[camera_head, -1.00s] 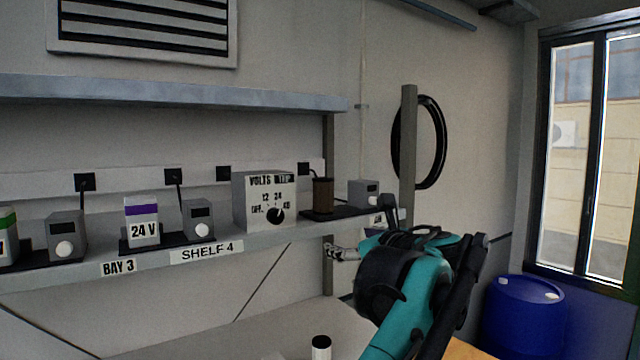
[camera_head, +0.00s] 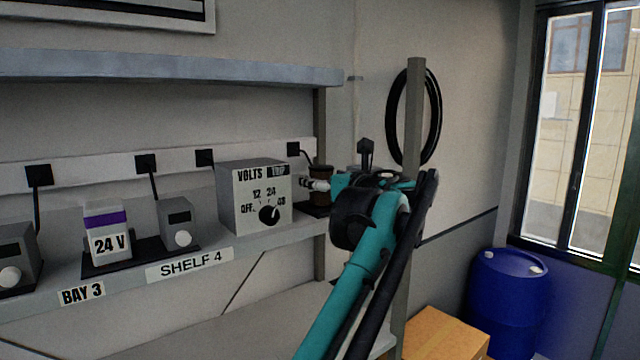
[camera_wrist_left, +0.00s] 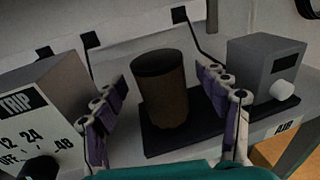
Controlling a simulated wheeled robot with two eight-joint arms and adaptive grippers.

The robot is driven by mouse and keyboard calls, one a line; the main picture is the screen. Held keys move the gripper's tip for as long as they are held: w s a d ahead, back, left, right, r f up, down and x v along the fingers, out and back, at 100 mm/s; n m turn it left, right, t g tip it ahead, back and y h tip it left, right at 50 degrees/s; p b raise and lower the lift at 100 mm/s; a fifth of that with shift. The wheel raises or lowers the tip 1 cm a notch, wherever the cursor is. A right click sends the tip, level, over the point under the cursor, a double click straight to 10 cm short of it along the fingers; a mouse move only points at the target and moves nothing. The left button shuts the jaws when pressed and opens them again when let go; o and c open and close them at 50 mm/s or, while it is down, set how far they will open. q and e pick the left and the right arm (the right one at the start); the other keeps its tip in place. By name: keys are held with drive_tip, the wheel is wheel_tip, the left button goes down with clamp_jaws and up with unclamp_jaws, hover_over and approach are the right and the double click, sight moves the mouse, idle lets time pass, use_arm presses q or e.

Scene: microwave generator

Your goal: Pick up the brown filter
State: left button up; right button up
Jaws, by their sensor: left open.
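The brown filter (camera_wrist_left: 162,98) is a dark-topped cylinder standing upright on a black tray (camera_wrist_left: 168,138) in the left wrist view. In the head view the filter (camera_head: 321,197) shows only partly at the right end of the shelf, behind a finger. My left gripper (camera_wrist_left: 160,82) is open, with one purple-padded finger on each side of the filter and visible gaps between. In the head view my left gripper (camera_head: 316,184) is at the filter's height, in front of it. My right gripper is not in view.
A volts selector box (camera_head: 254,196) stands close left of the filter, and a grey device with a white knob (camera_wrist_left: 266,70) stands close right. A shelf post (camera_head: 414,120) rises beside my left arm. An upper shelf (camera_head: 170,68) runs above.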

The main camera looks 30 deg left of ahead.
use_arm(q)
drive_tip(key=shift+x, duration=0.95)
drive_tip(key=shift+d, duration=0.15)
drive_tip(key=c, duration=1.3)
drive_tip(key=shift+r, duration=0.1)
